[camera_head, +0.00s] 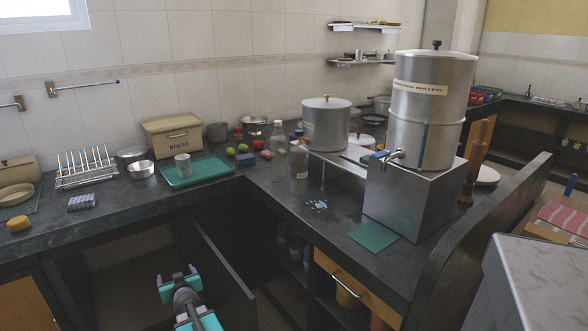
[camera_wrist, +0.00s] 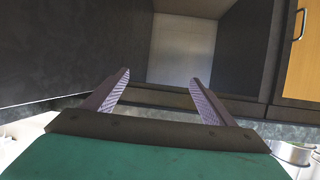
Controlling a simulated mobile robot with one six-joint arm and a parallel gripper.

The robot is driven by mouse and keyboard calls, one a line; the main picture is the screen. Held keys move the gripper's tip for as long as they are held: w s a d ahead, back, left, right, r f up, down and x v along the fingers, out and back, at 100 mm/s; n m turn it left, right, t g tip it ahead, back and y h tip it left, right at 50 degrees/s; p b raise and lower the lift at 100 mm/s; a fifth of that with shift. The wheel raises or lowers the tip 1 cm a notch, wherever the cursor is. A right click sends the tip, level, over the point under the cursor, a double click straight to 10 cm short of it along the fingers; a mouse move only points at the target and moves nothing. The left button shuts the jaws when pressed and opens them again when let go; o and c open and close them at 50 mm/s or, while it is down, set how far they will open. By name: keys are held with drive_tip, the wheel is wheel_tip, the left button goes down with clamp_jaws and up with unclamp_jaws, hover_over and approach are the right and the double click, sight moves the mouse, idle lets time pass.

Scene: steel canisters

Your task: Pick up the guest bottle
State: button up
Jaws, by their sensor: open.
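Two clear bottles stand upright on the dark counter near its inner corner in the head view. I cannot tell which is the guest bottle, as no label is readable. My gripper (camera_head: 177,274) is open and empty, low in front of the open cupboard, below and left of the bottles. In the wrist view my gripper (camera_wrist: 159,78) has its two fingers apart with nothing between them. No bottle shows there.
A green tray (camera_head: 207,178) with a grey cup (camera_head: 183,165) lies left of the bottles. A large steel canister (camera_head: 425,110) on a steel box (camera_head: 400,200) and a lidded pot (camera_head: 326,124) stand right. An open cupboard door (camera_head: 215,270) stands beside my gripper.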

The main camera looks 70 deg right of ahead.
drive_tip(key=s+d+r+m+h+p, duration=0.25)
drive_tip(key=s+d+r, duration=0.35)
drive_tip(key=d+r, duration=0.5)
drive_tip(key=m+g+h+p, duration=0.4)
drive_tip(key=g+h+p, duration=0.1)
drive_tip(key=h+p, duration=0.1)
approach(298, 160)
drive_tip(key=shift+p+x, duration=0.9)
drive_tip(key=shift+x, duration=3.3)
drive_tip(key=shift+r, duration=0.1)
drive_tip(key=shift+d, duration=0.1)
